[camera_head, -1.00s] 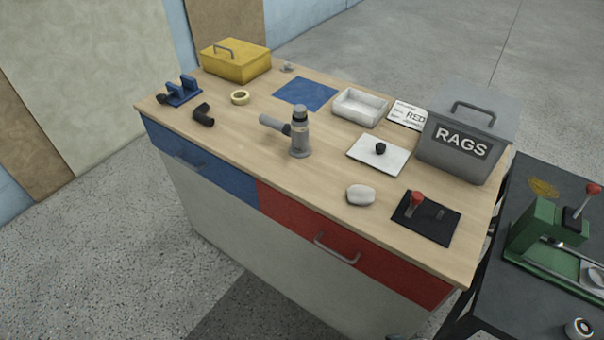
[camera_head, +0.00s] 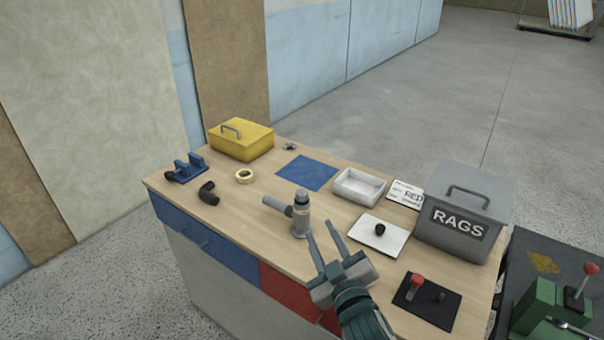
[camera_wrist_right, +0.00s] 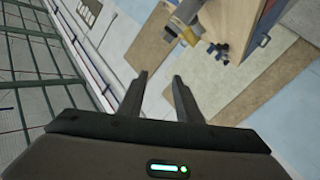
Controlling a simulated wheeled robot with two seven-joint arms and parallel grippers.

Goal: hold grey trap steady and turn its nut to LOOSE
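The grey trap (camera_head: 300,222) stands upright on the wooden workbench, with a side pipe pointing left and a darker collar (camera_head: 301,196) at its top. I cannot tell which ring is the nut, and no LOOSE marking is readable. My right gripper (camera_head: 325,240) is open and empty, in front of and a little right of the trap, apart from it. In the right wrist view its two fingers (camera_wrist_right: 158,85) are spread with nothing between them. The trap appears there near the top (camera_wrist_right: 186,12), partly cut off. My left gripper is not in view.
A black elbow pipe (camera_head: 209,193), tape roll (camera_head: 244,176), blue clamp (camera_head: 190,167) and yellow toolbox (camera_head: 241,141) are left of the trap. A white tray (camera_head: 358,187), white board (camera_head: 379,231), black switch plate (camera_head: 427,302) and RAGS bin (camera_head: 464,215) are right.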

